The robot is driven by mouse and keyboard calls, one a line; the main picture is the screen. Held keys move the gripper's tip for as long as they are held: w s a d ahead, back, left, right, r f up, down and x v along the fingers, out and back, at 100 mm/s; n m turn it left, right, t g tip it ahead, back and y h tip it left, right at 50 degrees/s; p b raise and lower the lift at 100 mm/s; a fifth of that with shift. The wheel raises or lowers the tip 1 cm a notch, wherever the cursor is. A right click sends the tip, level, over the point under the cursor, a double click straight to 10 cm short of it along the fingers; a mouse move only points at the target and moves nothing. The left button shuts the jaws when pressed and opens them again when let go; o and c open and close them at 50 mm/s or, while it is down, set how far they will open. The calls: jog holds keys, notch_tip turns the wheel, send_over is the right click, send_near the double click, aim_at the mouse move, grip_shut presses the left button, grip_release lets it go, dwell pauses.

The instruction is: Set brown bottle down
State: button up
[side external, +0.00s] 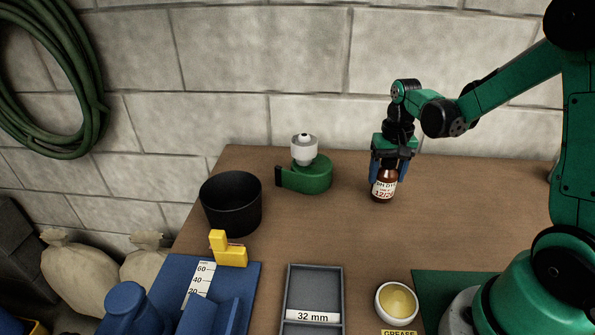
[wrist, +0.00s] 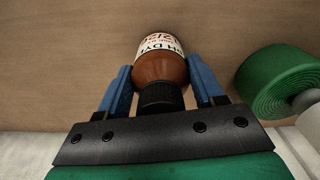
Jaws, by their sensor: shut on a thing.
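The brown bottle (side external: 384,186) has a white label with dark and red print and stands upright near the back of the brown table. My gripper (side external: 388,168) comes down from above and is shut on the bottle, with one blue finger on each side. In the wrist view the bottle (wrist: 160,68) lies between the blue fingers of my gripper (wrist: 160,85), its black cap toward the palm. Its base looks at or very near the tabletop; I cannot tell whether it touches.
A black bucket (side external: 231,205) is farther left. A grey tray (side external: 313,272) marked 32 mm and a grease pot (side external: 397,302) are in front. The table around the bottle (side external: 340,222) is clear.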

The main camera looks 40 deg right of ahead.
jog(key=shift+f, duration=0.15)
jog(key=o, duration=1.4)
notch_tip(320, 180, up, 12)
jog(key=shift+r, duration=0.1)
jog(key=shift+s+a+f+n+t, duration=0.45)
jog(key=shift+a+n+t, duration=0.75)
jog(key=shift+a, duration=1.05)
jog(key=shift+s+a+f+n+t, duration=0.25)
jog(key=shift+s+a+n+t, duration=0.7)
jog(key=shift+a, duration=1.3)
jog(key=shift+s+a+f+n+t, duration=0.3)
jog(key=shift+a+n+t, duration=1.15)
jog(key=shift+a, duration=0.8)
